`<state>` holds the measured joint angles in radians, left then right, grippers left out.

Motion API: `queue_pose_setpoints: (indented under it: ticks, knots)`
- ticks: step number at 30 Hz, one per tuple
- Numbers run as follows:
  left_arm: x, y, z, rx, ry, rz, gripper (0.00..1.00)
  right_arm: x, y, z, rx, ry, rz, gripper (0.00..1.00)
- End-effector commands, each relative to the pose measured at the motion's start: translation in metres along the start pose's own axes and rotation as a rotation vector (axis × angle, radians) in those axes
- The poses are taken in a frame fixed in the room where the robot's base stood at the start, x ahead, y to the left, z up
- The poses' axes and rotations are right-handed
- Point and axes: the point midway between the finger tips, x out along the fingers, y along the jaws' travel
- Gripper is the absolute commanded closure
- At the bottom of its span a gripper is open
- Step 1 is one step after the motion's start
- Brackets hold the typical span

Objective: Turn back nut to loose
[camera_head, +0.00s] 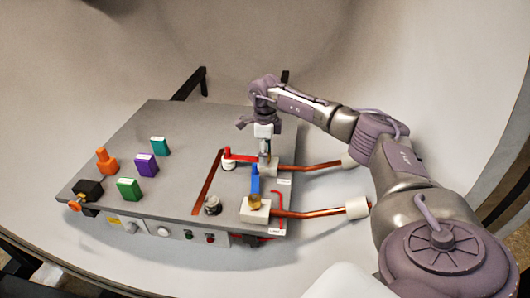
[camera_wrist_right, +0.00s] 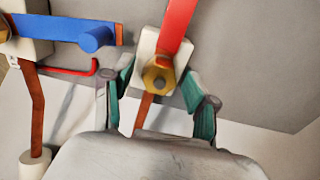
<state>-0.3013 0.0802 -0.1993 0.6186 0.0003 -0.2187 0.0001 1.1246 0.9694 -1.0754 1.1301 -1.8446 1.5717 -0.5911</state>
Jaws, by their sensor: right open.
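The back nut is a brass hex nut (camera_wrist_right: 158,77) on a white block at the end of a red bar, seen in the right wrist view. In the head view its white block (camera_head: 272,169) is at the back right of the grey panel, with the nut mostly hidden by my gripper. My right gripper (camera_head: 264,150) points down over it. In the right wrist view its green-padded fingers (camera_wrist_right: 158,92) are open, one on each side of the block; I cannot tell whether they touch the nut. The front brass nut (camera_head: 255,202) sits on the nearer white block. My left gripper is not in view.
A red bar (camera_head: 240,156) and a blue bar (camera_head: 255,181) with handle lie close by. Copper tubes (camera_head: 308,166) run right from the blocks. Coloured blocks, such as a purple one (camera_head: 146,165), stand left. The panel's middle (camera_head: 180,150) is clear.

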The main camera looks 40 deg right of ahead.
Motion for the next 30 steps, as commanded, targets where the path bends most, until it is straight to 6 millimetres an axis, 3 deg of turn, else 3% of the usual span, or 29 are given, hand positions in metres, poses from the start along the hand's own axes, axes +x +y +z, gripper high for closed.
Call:
queue_pose_setpoints:
  ticks: [5, 12, 18, 30]
  knots:
    - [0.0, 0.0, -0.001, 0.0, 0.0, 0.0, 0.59, -0.023, -0.001, 0.001, 0.0, -0.004, -0.003, 0.42]
    - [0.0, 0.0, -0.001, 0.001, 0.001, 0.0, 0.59, -0.075, -0.001, 0.001, -0.001, -0.005, -0.004, 0.42]
    - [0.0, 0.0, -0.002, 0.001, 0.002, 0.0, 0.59, -0.107, -0.001, 0.001, 0.0, -0.004, -0.003, 0.42]
    - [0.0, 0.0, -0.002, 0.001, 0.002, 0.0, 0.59, -0.119, 0.0, 0.0, 0.0, -0.002, -0.001, 0.42]
